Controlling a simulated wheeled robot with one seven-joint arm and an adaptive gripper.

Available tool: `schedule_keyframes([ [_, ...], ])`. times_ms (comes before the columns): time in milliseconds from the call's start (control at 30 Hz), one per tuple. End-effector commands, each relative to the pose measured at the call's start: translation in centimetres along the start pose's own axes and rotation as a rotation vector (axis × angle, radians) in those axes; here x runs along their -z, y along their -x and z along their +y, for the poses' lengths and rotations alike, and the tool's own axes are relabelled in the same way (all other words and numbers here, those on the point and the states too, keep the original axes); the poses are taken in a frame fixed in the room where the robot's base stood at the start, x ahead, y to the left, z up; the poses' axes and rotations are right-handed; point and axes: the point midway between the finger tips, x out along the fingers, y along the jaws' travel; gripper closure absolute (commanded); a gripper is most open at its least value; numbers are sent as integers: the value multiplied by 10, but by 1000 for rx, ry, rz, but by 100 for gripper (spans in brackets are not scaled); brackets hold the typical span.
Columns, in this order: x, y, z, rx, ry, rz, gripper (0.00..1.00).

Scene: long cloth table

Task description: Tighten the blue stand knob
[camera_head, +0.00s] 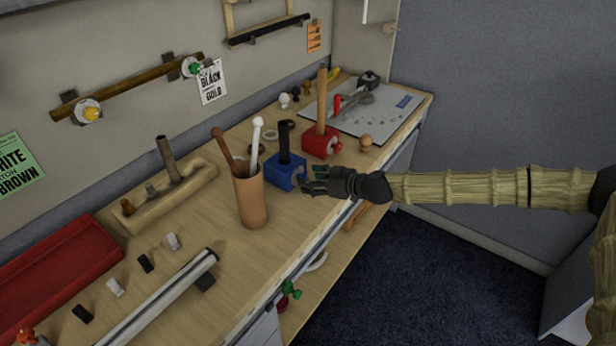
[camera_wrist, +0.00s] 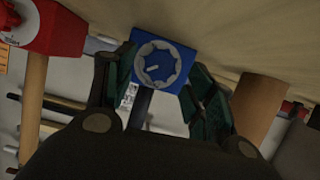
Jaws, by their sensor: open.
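The blue stand (camera_head: 285,170) sits on the table with a dark post standing up from it. In the wrist view its blue face (camera_wrist: 178,50) holds a lobed round knob (camera_wrist: 160,66) with a short pale mark line. My gripper (camera_head: 312,179) is just to the right of the blue stand in the head view. In the wrist view its two dark green fingers (camera_wrist: 158,82) are apart, one on either side of the knob. I see no clear contact with the knob. In the head view the knob is hidden or too small to make out.
A red stand (camera_head: 320,143) with a wooden post is just behind the blue one. A brown cup (camera_head: 250,198) with sticks stands close on the left. A wooden block with pegs (camera_head: 165,195) and a red tray (camera_head: 50,275) are farther left. The floor right of the table is clear.

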Motion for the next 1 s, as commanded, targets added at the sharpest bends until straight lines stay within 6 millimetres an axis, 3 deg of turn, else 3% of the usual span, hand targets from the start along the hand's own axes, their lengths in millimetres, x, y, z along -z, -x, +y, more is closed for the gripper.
schedule_keyframes([
  [233,0,-20,0,1,-1,-1,45],
  [600,0,-23,0,1,0,0,45],
  [867,0,-23,0,0,0,0,91],
  [1000,0,-23,0,1,-3,0,91],
])
